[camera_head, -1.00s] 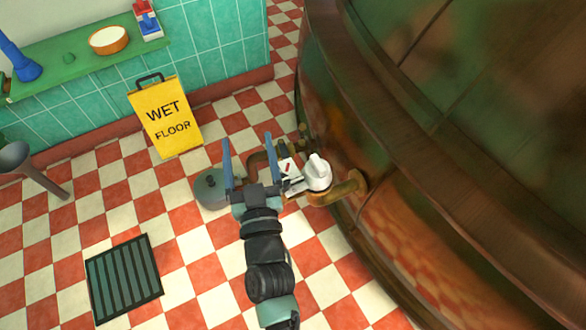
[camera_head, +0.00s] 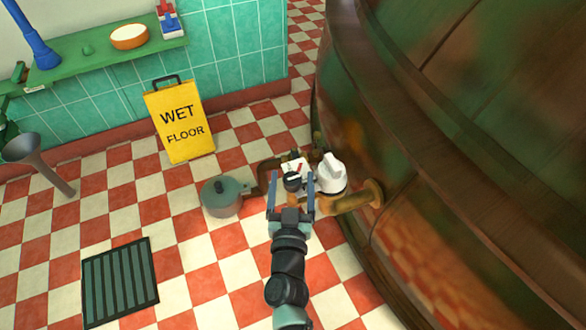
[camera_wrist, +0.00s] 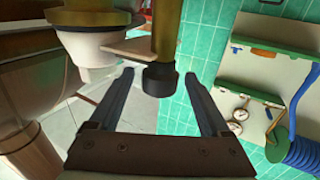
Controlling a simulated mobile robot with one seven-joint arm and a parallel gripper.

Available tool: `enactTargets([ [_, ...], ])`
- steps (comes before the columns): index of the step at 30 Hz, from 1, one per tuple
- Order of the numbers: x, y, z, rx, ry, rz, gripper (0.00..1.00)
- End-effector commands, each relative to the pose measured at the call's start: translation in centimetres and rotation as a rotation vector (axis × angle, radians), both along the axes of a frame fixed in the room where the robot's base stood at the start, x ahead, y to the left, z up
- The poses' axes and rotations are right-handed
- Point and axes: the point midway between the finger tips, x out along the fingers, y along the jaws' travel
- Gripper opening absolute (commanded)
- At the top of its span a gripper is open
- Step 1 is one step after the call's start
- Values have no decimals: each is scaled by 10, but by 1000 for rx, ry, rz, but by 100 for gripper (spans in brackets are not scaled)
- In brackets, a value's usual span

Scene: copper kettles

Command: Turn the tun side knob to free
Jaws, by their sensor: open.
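The copper tun (camera_head: 440,150) fills the right of the head view. A brass pipe (camera_head: 372,193) comes out of its side and carries a white knob (camera_head: 332,173). Beside it, a dark-capped brass stem (camera_head: 292,182) stands by a small white plate with a red mark (camera_head: 295,165). My gripper (camera_head: 290,186) is open, its fingers on either side of the dark cap in the head view. In the wrist view the dark cap (camera_wrist: 158,79) shows between the open fingers; contact cannot be told. The white knob (camera_wrist: 92,48) is left of them there, outside the jaws.
A grey-green lidded pot (camera_head: 222,197) stands on the floor left of my gripper. A yellow wet-floor sign (camera_head: 180,120) stands by the tiled wall, below a green shelf (camera_head: 90,50). A floor grate (camera_head: 120,282) lies at the lower left.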

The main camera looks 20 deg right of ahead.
Motion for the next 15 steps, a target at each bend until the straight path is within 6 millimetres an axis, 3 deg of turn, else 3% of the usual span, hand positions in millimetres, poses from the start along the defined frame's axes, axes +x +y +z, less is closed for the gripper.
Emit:
enactTargets([
  [6, 26, -12, -1, -1, 0, 0, 81],
  [15, 36, -17, 0, -1, 0, -1, 81],
])
